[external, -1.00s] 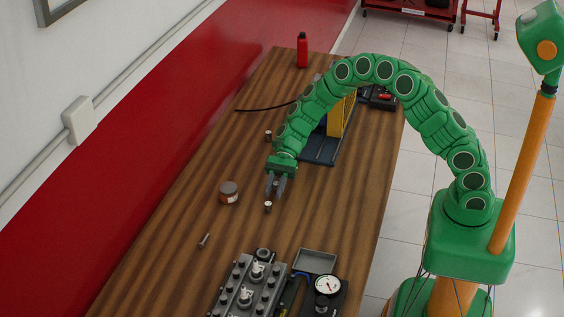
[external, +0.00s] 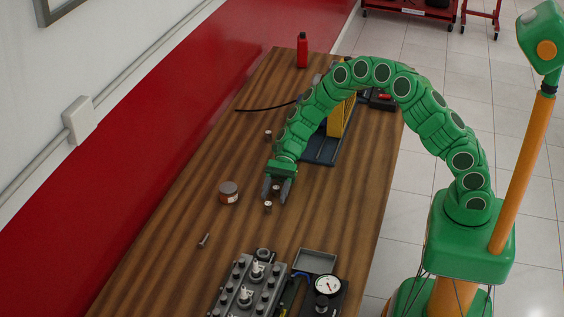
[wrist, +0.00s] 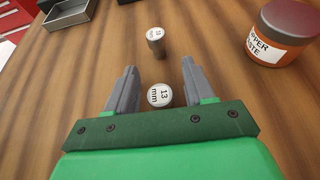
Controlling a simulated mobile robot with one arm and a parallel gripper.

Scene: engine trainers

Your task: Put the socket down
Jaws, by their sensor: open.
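My gripper (external: 275,197) is low over the wooden bench, its two grey fingers spread apart. A silver socket marked 13 mm (wrist: 160,95) stands upright between the fingers in the wrist view, with a gap on each side. The same socket shows between the fingers in the external view (external: 276,188).
A copper paste jar (external: 228,192) stands to the left. A bolt (external: 204,241), an engine block (external: 244,290), a grey tray (external: 315,261) and a gauge (external: 328,286) are nearer the camera. Another socket (external: 268,135) and a red bottle (external: 302,50) stand farther back.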

